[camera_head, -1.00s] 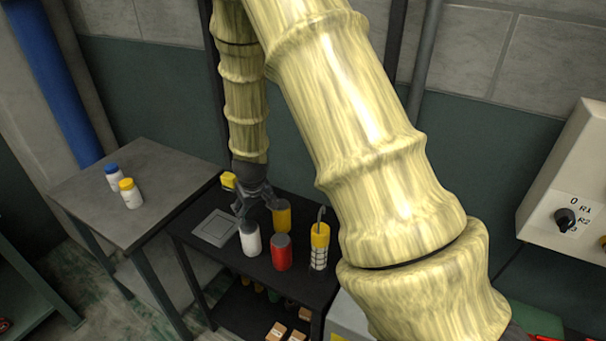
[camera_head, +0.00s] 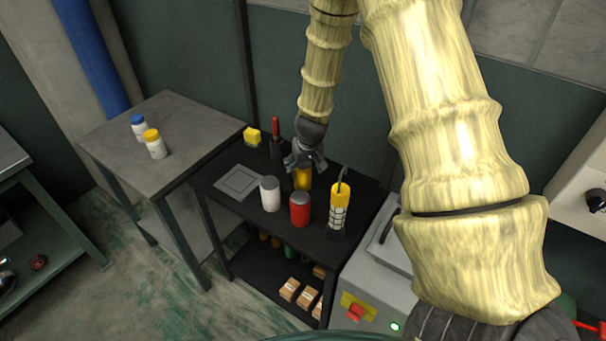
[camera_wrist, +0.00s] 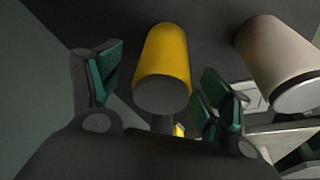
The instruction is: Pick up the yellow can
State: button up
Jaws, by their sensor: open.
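The yellow can (camera_head: 302,179) stands on the black table, behind the white can and the red can. In the head view my gripper (camera_head: 303,164) is over it and hides its upper part. In the wrist view the yellow can (camera_wrist: 163,62) lies between my two open fingers, with its grey end facing the camera. I cannot tell from the wrist view whether either finger touches it. My gripper is open and holds nothing.
The black table (camera_head: 222,205) also holds a white can (camera_head: 270,194), a red can (camera_head: 300,209), a yellow caged lamp (camera_head: 339,208), a yellow block (camera_head: 252,137) and a dark red-handled tool (camera_head: 276,140). A grey table (camera_head: 185,125) with two bottles stands to the left.

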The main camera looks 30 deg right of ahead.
jog(key=shift+w+p+x, duration=0.25)
jog(key=shift+p+x, duration=0.6)
jog(key=shift+x, duration=0.5)
jog(key=shift+p+x, duration=0.3)
jog(key=shift+x, duration=0.9)
jog(key=shift+a, duration=0.1)
jog(key=c, duration=1.3)
